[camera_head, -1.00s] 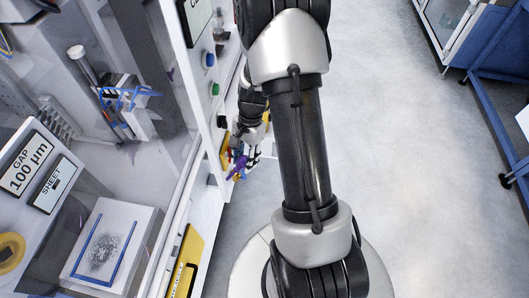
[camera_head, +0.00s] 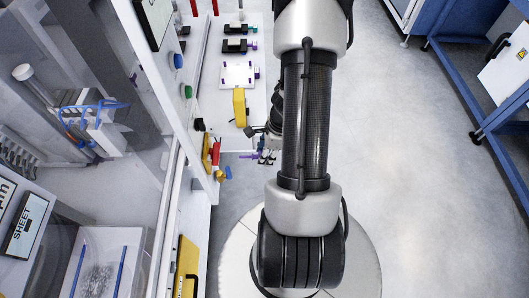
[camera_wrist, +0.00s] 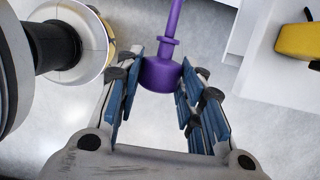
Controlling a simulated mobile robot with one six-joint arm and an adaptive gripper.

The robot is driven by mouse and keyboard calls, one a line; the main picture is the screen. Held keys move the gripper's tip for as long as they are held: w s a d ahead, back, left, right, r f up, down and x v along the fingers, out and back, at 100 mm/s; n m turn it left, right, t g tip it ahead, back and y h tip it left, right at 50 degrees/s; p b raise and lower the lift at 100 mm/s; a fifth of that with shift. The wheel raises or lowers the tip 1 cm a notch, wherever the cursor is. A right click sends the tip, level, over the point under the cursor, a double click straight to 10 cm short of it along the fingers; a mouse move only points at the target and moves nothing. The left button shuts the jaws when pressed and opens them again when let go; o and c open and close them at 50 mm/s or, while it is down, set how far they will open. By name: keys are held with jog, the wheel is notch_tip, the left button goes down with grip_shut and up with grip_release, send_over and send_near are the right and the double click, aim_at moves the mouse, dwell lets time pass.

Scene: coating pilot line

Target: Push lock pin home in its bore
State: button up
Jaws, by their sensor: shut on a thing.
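The purple lock pin (camera_wrist: 160,73) sits with its wide round head between the fingertips of my gripper (camera_wrist: 157,82), and its thin shaft points away from the gripper. In the head view my gripper (camera_head: 266,155) is beside the white machine front, and the lock pin (camera_head: 249,156) points left towards a yellow and red part (camera_head: 211,153). The pin's tip is outside the wrist view. In the head view it stands clear of the machine front. I cannot make out the bore in either view.
A blue piece (camera_head: 228,172) sticks out below the yellow and red part. A white bench (camera_head: 212,102) with a yellow block (camera_head: 239,108) and dark fixtures lies beyond the gripper. Green (camera_head: 187,91) and blue (camera_head: 178,61) buttons are on the machine.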

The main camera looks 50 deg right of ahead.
jog(key=shift+w+a+b, duration=0.15)
jog(key=shift+w+a, duration=0.8)
jog(key=shift+w, duration=0.15)
jog(key=shift+w+a+b, duration=0.15)
jog(key=shift+w+a, duration=0.75)
jog(key=shift+w, duration=0.2)
jog(key=shift+w+a, duration=1.75)
jog(key=shift+w, duration=0.3)
dwell(0.5)
jog(key=o, duration=1.3)
jog(key=shift+c, duration=0.2)
jog(key=shift+r, duration=0.1)
jog(key=v, duration=1.2)
